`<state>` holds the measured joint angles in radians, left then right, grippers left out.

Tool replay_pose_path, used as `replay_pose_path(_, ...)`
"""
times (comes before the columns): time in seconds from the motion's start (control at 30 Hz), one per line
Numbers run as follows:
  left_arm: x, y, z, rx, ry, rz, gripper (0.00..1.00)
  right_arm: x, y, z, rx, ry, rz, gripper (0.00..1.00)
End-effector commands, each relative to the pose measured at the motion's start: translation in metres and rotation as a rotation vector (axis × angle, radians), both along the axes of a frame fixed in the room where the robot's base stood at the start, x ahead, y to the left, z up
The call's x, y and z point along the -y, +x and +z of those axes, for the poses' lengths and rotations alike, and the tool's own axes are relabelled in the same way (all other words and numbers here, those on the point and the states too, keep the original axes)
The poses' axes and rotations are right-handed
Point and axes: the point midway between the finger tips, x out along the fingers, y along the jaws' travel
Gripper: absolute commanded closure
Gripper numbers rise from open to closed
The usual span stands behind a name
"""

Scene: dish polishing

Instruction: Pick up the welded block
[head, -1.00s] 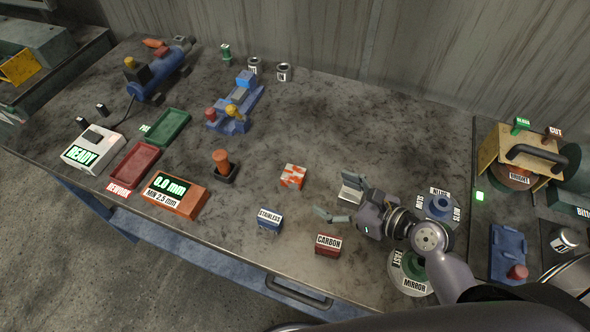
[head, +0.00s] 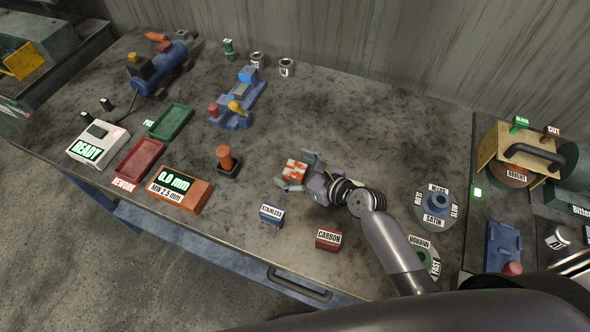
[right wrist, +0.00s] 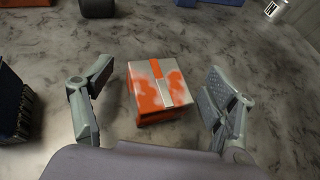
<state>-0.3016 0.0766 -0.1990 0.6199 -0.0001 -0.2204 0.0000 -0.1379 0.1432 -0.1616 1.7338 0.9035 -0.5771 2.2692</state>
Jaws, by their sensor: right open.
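The welded block (head: 293,170) is a small cube with orange-red and whitish patches and a pale seam across its top. It rests on the dark bench near the middle in the head view. My right gripper (head: 297,172) is open, with its fingers on either side of the block. In the right wrist view the block (right wrist: 158,90) sits between the two spread fingers, with a gap to each finger. My left gripper is not in view.
An orange-knobbed stamp (head: 225,160) is to the left, beside an orange gauge (head: 179,190). Bench behind the block is clear.

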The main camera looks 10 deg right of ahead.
Motion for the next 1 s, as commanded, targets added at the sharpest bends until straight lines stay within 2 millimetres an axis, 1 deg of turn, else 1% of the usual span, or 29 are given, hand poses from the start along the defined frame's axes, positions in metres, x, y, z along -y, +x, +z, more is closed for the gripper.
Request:
replay_pose_path(0.2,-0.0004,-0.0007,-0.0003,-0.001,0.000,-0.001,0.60,-0.0004,0.0002,-0.0006,0.000,0.000,0.000,0.22)
replay_pose_path(1.0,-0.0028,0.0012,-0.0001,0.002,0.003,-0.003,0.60,0.0001,0.0001,-0.0004,0.000,0.000,0.000,0.75)
